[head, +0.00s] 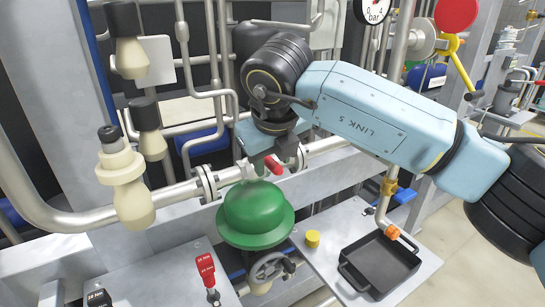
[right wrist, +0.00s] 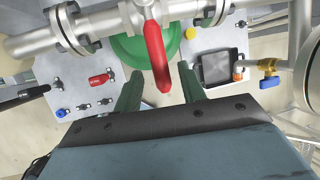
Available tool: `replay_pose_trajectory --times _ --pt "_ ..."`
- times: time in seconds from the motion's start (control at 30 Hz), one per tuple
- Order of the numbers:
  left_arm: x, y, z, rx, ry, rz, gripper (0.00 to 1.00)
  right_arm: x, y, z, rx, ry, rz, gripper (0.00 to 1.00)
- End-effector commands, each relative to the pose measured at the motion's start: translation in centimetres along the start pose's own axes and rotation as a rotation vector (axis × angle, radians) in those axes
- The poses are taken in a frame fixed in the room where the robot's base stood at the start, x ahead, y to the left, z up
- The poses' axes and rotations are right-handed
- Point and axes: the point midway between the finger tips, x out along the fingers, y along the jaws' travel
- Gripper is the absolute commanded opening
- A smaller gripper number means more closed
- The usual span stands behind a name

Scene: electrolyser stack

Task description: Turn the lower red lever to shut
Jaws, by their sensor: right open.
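A red lever (right wrist: 156,55) on the grey pipe valve points toward me in the right wrist view. It lies between the two fingers of my right gripper (right wrist: 160,78), which is open with space on both sides of the lever. In the head view the lever (head: 274,166) shows as a short red end beside my right gripper (head: 270,161), above a green dome. The gripper hides most of the lever there. My left gripper is not in view.
The green dome (head: 255,210) sits just below the pipe (head: 180,192), with a handwheel (head: 268,268) under it. A black tray (head: 380,262) and a yellow knob (head: 312,238) are on the right shelf. Beige fittings (head: 130,190) stand at left. Pipes crowd the back.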

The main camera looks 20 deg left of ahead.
Motion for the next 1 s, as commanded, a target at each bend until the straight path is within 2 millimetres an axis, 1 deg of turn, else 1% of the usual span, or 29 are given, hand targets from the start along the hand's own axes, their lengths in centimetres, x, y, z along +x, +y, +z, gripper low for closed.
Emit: replay_pose_trajectory --times 0.07,0.17,0.27,0.5,0.63,0.8,1.0 --pt "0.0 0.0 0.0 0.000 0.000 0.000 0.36 -0.4 0.0 0.0 0.000 -0.001 -0.001 0.41" --pt "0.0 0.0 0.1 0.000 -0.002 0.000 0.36 -1.6 -0.1 0.1 0.000 -0.003 -0.001 0.41" --pt "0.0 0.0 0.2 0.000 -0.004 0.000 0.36 -3.5 -0.1 0.1 -0.001 -0.005 -0.002 0.41" --pt "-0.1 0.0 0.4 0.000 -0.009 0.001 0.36 -9.0 -0.1 0.1 -0.001 -0.005 -0.002 0.41" --pt "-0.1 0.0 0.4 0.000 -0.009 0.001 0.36 -11.4 0.0 0.1 0.000 -0.004 -0.001 0.41" --pt "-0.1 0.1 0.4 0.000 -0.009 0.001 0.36 -13.0 0.0 0.0 0.000 -0.002 -0.001 0.41" --pt "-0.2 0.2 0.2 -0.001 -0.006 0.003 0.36 -13.4 0.0 0.0 0.000 -0.001 0.001 0.41"
